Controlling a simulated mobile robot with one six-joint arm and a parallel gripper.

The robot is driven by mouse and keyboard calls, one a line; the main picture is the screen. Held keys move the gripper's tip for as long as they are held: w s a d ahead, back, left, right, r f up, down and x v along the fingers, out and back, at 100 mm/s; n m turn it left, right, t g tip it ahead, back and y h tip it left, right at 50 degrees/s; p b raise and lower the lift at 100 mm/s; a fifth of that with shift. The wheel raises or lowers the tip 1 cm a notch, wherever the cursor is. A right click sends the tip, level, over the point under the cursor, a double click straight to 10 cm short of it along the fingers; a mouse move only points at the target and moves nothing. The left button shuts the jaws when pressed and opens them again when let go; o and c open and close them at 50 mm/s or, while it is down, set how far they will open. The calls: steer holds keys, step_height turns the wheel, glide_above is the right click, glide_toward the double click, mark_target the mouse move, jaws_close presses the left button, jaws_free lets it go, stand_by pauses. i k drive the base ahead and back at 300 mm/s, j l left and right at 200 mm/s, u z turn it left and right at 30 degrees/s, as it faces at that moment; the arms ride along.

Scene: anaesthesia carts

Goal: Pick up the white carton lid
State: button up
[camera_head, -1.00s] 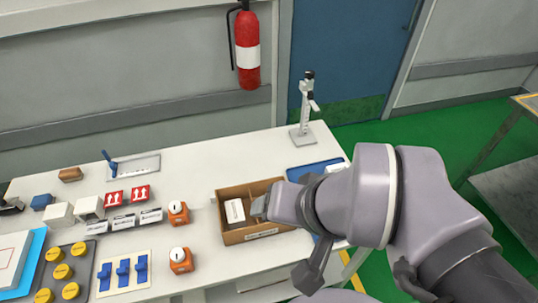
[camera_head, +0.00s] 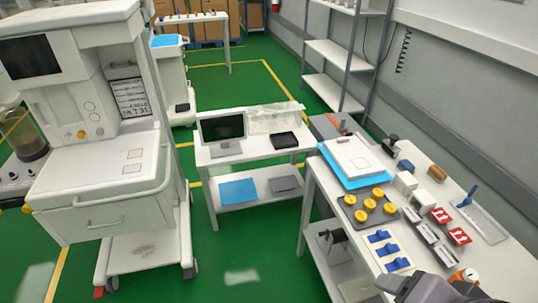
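A flat white carton-like piece (camera_head: 352,158), which looks like the white lid, lies on a blue sheet (camera_head: 327,158) at the far left end of the white bench. It has small dark marks on top. I cannot tell whether it is a lid alone or a closed carton. My gripper (camera_head: 390,284) shows only in part at the bottom edge, at the near end of the bench, well apart from the white piece. Its fingers are too cut off and dark to show whether they are open or shut, or whether they hold anything.
A grey tray with several yellow-capped items (camera_head: 370,206) and a white plate with blue clips (camera_head: 389,249) lie between my gripper and the white piece. Small boxes (camera_head: 405,183) stand along the bench. A low table with a monitor (camera_head: 223,130) and an anaesthesia machine (camera_head: 100,170) stand left. Green floor is free between.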

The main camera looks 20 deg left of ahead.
mark_target(355, 160)
steer(key=u, duration=0.35)
steer(key=i+j+z, duration=0.35)
steer(key=i+j, duration=0.2)
steer(key=i+j+z, duration=0.4)
steer(key=j, duration=0.3)
steer(key=i+j+z, duration=0.15)
steer(key=i+j, duration=0.15)
steer(key=i+j+z, duration=0.2)
steer(key=j, duration=0.35)
steer(key=i+j+z, duration=0.2)
steer(key=j, duration=0.25)
steer(key=j+z, duration=0.15)
steer(key=j, duration=0.3)
steer(key=i, duration=0.05)
